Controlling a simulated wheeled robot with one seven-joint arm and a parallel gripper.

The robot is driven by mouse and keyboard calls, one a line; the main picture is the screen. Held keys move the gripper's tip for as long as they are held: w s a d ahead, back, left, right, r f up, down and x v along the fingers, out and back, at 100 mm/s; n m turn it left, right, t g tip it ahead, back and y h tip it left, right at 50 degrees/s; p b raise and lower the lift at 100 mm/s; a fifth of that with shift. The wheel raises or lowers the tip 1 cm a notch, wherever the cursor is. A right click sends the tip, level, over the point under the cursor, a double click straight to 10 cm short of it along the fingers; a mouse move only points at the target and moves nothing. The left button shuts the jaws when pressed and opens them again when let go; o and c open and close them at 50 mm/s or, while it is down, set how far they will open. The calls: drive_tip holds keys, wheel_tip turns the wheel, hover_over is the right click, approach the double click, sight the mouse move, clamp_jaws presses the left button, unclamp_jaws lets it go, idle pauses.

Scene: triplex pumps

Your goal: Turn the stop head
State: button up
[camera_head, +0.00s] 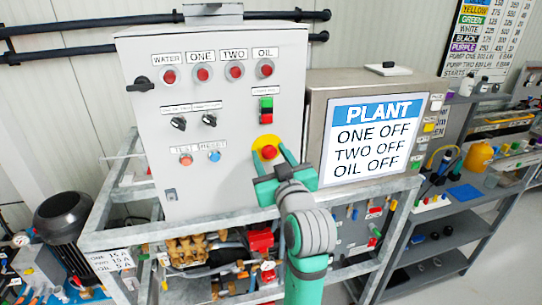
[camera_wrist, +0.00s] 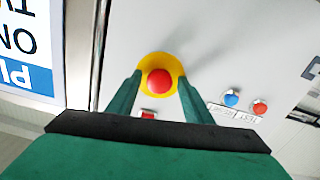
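The stop head is a red mushroom button (camera_head: 269,152) on a yellow round plate, low on the right of the grey control cabinet's front. In the wrist view the red head (camera_wrist: 159,81) sits between and just beyond my two green fingers. My gripper (camera_head: 268,158) is open, with one finger on each side of the head. In the wrist view my gripper (camera_wrist: 160,92) shows a gap between each finger and the red head. The fingertips overlap the yellow plate in the picture; whether they touch it I cannot tell.
The grey cabinet (camera_head: 215,100) carries lamps, black selector switches and a green-and-red switch (camera_head: 266,110) above the stop head. A blue button (camera_wrist: 231,97) shows near my finger. A PLANT sign (camera_head: 372,138) stands to the right. A metal frame rail (camera_head: 180,232) runs below the cabinet.

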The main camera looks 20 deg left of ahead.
drive_tip(key=c, duration=0.8)
drive_tip(key=shift+m, duration=2.7)
drive_tip(key=o, duration=1.1)
drive_tip(key=shift+c, duration=0.2)
drive_tip(key=v, duration=1)
drive_tip(key=shift+s+d, duration=0.25)
drive_tip(key=shift+s, duration=0.1)
